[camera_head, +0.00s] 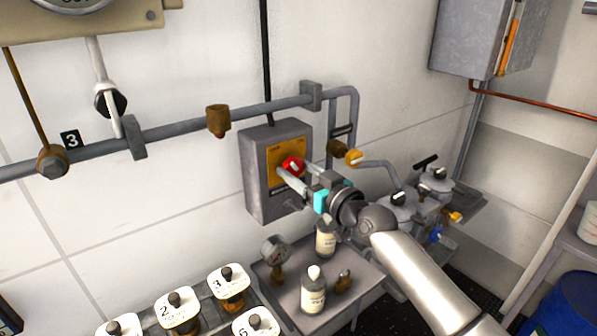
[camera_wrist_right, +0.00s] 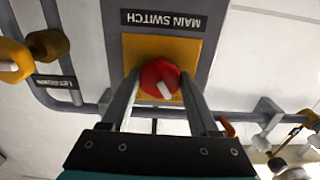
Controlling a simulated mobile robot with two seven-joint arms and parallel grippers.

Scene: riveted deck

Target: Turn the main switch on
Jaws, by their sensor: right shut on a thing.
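The main switch is a red rotary knob (camera_head: 293,166) with a white mark, on a yellow plate (camera_head: 274,155) on the front of a grey wall box (camera_head: 256,180). In the right wrist view the red knob (camera_wrist_right: 160,79) sits below a label reading MAIN SWITCH (camera_wrist_right: 163,20), which appears upside down. My right gripper (camera_head: 297,175) reaches the box from the right, its two fingers on either side of the knob and shut on it. The white mark on the knob points down and to the right in the wrist view. My left gripper is not in view.
Grey pipes (camera_head: 180,128) run along the wall beside the box. Below stand a tray (camera_head: 345,300) with bottles (camera_head: 313,290) and a gauge (camera_head: 275,250), and several numbered valves (camera_head: 228,281). Valves with a yellow handle (camera_head: 354,157) are close on the right.

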